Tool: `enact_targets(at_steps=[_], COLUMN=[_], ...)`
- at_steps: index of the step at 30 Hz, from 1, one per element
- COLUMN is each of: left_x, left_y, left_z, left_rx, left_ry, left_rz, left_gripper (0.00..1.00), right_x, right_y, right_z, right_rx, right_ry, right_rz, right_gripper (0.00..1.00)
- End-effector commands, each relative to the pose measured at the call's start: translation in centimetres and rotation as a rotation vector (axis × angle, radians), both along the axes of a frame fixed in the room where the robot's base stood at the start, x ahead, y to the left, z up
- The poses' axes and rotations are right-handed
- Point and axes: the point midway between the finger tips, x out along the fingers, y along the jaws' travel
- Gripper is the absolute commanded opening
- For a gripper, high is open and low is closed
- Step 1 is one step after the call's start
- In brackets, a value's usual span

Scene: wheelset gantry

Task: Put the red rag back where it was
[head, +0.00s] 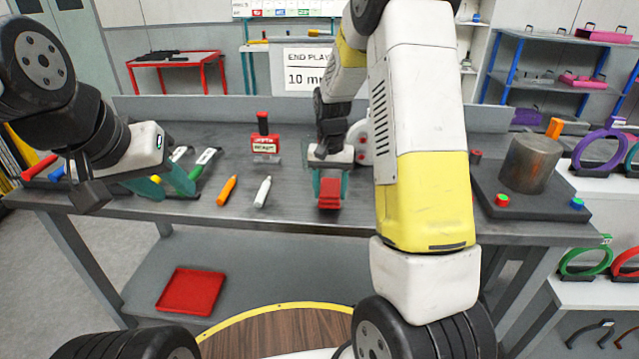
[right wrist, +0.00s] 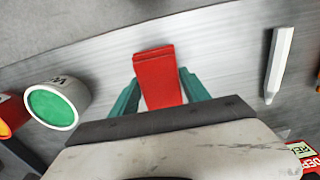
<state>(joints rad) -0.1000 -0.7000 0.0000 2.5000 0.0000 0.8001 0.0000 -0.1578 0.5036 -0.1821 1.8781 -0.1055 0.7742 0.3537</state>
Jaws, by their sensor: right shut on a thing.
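The red rag (head: 329,193) is a small folded red block near the front edge of the grey bench, in the middle of the head view. My right gripper (head: 331,188) is shut on it, with a teal finger on each side. In the right wrist view the rag (right wrist: 157,77) sticks out between the teal fingers (right wrist: 155,95). I cannot tell whether it touches the bench top. My left gripper (head: 165,187) is over the left part of the bench, its teal fingers apart with nothing seen between them.
An orange marker (head: 227,190) and a white marker (head: 263,191) lie left of the rag. A red-and-black stamp-like block (head: 265,145) stands behind them. A metal cylinder (head: 529,163) stands on a dark base at right. A red tray (head: 190,291) lies on the lower shelf.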

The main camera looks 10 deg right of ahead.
Motion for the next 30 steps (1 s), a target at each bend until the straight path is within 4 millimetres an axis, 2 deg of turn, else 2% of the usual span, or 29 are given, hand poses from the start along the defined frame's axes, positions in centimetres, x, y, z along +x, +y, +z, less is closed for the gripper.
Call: enact_targets(at_steps=[1, 4, 14, 15, 18, 27, 30], left_x=[0.0, 0.0, 0.0, 0.0, 0.0, 0.0, 0.0], left_y=[0.0, 0.0, 0.0, 0.0, 0.0, 0.0, 0.0], left_z=[0.0, 0.0, 0.0, 0.0, 0.0, 0.0, 0.0], left_rx=[0.0, 0.0, 0.0, 0.0, 0.0, 0.0, 0.0], left_ry=[0.0, 0.0, 0.0, 0.0, 0.0, 0.0, 0.0], left_rz=[0.0, 0.0, 0.0, 0.0, 0.0, 0.0, 0.0], left_gripper=[0.36, 0.36, 0.36, 0.36, 0.36, 0.36, 0.36], right_x=[-0.1, 0.0, 0.0, 0.0, 0.0, 0.0, 0.0], right_y=[0.0, 0.0, 0.0, 0.0, 0.0, 0.0, 0.0], right_z=[-0.9, -1.9, -2.2, -2.2, -2.2, -2.1, -1.5], right_rx=[0.0, 0.0, 0.0, 0.001, 0.001, 0.001, 0.0], right_ry=[0.003, 0.001, -0.001, -0.001, -0.001, -0.001, -0.002], right_rz=[0.0, 0.0, 0.001, 0.001, 0.001, 0.001, 0.001], right_gripper=[0.16, 0.16, 0.16, 0.58, 0.76, 0.76, 0.76])
